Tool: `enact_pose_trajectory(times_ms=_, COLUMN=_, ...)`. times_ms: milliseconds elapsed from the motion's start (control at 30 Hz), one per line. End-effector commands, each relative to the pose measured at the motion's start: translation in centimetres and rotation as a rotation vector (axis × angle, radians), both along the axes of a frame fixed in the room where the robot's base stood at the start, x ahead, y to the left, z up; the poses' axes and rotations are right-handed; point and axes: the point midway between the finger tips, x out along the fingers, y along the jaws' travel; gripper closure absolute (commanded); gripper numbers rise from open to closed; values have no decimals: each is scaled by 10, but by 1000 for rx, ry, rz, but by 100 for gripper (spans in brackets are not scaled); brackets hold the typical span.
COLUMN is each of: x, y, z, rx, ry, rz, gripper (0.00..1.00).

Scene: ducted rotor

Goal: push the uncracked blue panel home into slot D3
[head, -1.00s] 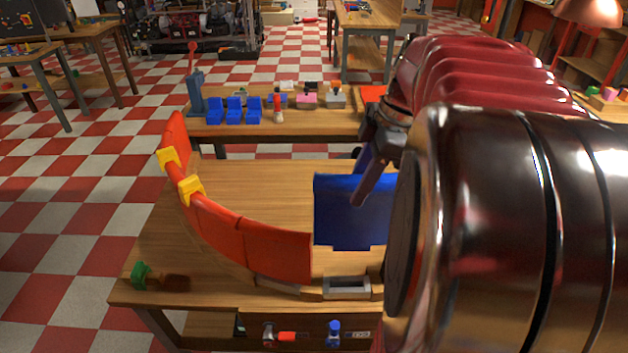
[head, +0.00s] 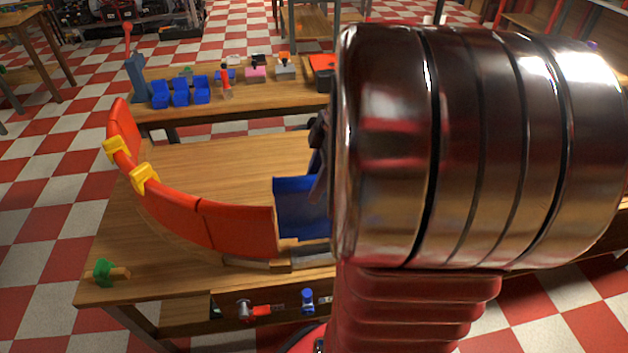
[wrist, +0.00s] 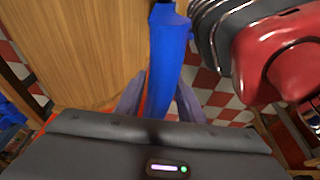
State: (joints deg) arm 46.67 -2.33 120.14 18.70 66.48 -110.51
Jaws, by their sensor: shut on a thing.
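A blue panel (head: 298,204) stands upright at the right end of the curved row of red panels (head: 205,215). My gripper (head: 318,165) is shut on it near its top, partly hidden behind my arm. In the wrist view the panel (wrist: 168,65) runs away between my two fingers (wrist: 158,100). The slotted base (head: 308,256) lies under the panel's lower edge. I cannot tell how deep the panel sits in it, and slot labels are not readable. The panel's right part is hidden by my arm, so I cannot check its whole face for cracks.
Two yellow clips (head: 144,179) sit on the red panels. A green-headed tool (head: 104,272) lies at the table's left front. A back bench (head: 240,100) holds several blue pieces (head: 181,93) and small parts. The tabletop (head: 210,165) inside the curve is clear.

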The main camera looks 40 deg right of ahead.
Motion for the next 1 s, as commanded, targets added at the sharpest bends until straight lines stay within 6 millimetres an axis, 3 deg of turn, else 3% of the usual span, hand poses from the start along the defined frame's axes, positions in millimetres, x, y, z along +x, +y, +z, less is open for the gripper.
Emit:
enact_pose_trajectory(times_ms=600, x=0, y=0, z=-45, rx=2, ry=3, rz=0, gripper=86)
enact_pose_trajectory(times_ms=1000, x=0, y=0, z=-55, rx=1, ry=1, rz=0, gripper=86)
